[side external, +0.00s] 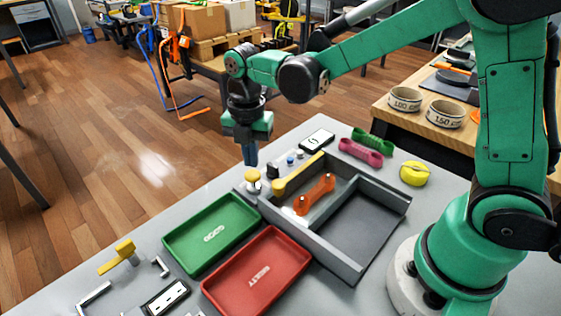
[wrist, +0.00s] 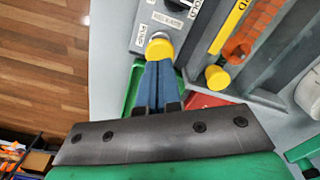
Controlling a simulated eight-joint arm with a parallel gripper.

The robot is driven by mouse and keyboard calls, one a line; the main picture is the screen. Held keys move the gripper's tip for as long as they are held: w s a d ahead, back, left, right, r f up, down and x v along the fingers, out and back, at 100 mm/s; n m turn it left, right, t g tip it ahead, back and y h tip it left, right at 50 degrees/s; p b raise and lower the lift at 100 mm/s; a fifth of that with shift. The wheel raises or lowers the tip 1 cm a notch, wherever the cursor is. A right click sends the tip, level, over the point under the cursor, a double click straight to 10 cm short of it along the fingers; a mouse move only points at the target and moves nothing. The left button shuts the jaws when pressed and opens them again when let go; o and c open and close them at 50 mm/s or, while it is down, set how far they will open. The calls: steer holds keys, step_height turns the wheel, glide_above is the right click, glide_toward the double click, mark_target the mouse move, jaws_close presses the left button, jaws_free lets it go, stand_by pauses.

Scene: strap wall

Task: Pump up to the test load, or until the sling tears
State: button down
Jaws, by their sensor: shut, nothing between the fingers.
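My gripper (side external: 250,160) points down with its blue fingers shut and empty. In the side view its tips are right over a yellow round knob (side external: 252,175). The wrist view shows the shut fingertips (wrist: 158,68) at the edge of this knob (wrist: 160,48), which sits beside a small label that seems to read PUMP. I cannot tell whether they touch. An orange sling (side external: 314,195) lies in the grey test frame (side external: 345,268), stretched between two posts; it looks whole. It shows partly in the wrist view (wrist: 240,45). A small display (side external: 317,139) stands behind; its reading is too small to tell.
A yellow bar (side external: 298,174) runs along the frame beside the sling. A green tray (side external: 190,256) and a red tray (side external: 240,300) lie in front. Pink (side external: 360,152) and green (side external: 374,140) slings and a yellow tape measure (side external: 414,174) lie at the back right.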

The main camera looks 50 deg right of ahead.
mark_target(252, 174)
steer(key=shift+f, duration=0.1)
steer(key=shift+f, duration=1.7)
steer(key=shift+r, duration=1.2)
steer(key=shift+f, duration=1.2)
steer(key=shift+r, duration=1.2)
